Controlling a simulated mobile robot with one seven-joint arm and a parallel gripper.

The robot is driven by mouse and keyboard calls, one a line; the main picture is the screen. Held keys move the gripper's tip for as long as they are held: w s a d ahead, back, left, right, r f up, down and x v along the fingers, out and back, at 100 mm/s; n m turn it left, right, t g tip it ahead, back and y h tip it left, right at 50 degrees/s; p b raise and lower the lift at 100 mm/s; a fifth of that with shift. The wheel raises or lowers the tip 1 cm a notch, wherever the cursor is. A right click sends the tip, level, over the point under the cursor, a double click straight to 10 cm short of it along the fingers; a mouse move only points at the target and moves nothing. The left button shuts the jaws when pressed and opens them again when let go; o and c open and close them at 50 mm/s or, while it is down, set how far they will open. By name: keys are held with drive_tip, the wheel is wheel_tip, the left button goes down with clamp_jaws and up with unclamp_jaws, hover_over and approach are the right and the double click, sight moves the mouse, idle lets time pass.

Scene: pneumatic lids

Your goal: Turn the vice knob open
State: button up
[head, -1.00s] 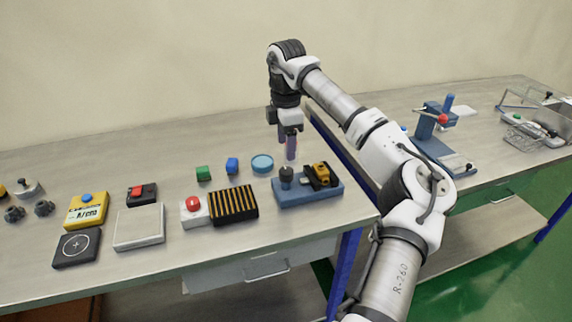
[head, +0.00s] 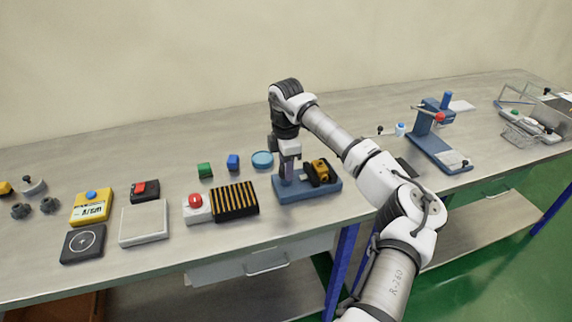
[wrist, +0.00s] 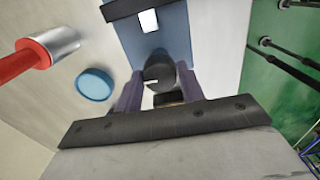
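The vice (head: 325,185) is a blue base with a yellow and black block on it, near the front edge of the table. My gripper (head: 288,180) has come down over the left part of the base, where the black knob stands. The head view hides the knob behind the gripper. In the wrist view the black round knob (wrist: 160,72) lies between the two purple-grey fingers of my gripper (wrist: 160,80). The fingers are apart, one on each side of it. I see no clear grip, and contact is hard to tell.
Left of the vice are a black-and-yellow striped box (head: 236,200) and a red button box (head: 196,207). A blue press (head: 440,150) stands to the right.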

drive_tip(key=c, duration=0.5)
